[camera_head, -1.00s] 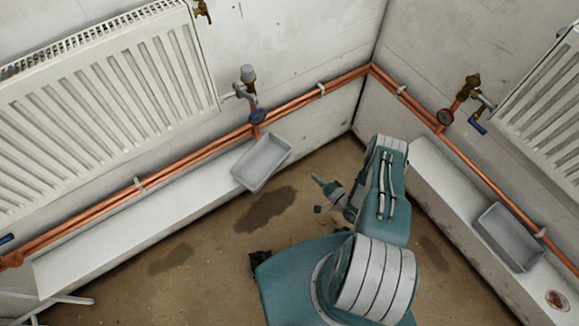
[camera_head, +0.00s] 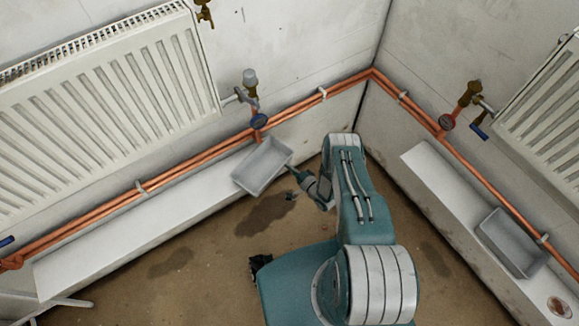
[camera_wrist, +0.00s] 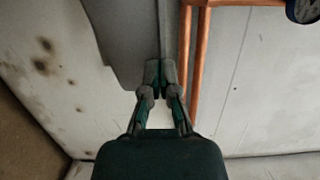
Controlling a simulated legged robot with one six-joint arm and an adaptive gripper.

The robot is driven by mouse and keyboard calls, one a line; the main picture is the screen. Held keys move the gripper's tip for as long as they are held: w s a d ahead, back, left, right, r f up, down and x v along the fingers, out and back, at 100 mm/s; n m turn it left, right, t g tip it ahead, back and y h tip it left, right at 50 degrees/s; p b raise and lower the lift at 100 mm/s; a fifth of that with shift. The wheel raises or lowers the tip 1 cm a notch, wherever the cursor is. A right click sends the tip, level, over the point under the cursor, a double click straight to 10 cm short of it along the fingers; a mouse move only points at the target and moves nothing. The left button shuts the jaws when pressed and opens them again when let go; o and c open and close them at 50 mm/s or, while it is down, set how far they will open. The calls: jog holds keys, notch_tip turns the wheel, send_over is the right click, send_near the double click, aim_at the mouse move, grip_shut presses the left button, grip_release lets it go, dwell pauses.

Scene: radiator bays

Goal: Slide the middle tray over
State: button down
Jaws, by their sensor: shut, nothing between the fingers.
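A grey rectangular tray (camera_head: 262,166) sits at the right end of the left white ledge, near the middle of the head view. Its long grey side also shows in the wrist view (camera_wrist: 122,42). A second grey tray (camera_head: 511,243) sits on the right ledge. My gripper (camera_head: 291,169) is at the right side of the first tray, near its right corner. In the wrist view my gripper's fingertips (camera_wrist: 160,73) are together and empty, right beside the tray's edge. I cannot tell whether they touch it.
Copper pipes (camera_head: 190,155) run along both walls just above the ledges. A gauge (camera_head: 259,121) and valve hang above the first tray. The left ledge (camera_head: 120,232) is clear to the left of that tray. A small round dish (camera_head: 558,306) lies on the right ledge.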

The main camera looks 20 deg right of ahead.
send_over(266, 172)
jog(key=shift+s+d, duration=0.25)
jog(key=shift+d, duration=0.2)
jog(key=shift+w+a, duration=0.2)
jog(key=shift+a, duration=0.2)
jog(key=shift+r, duration=0.1)
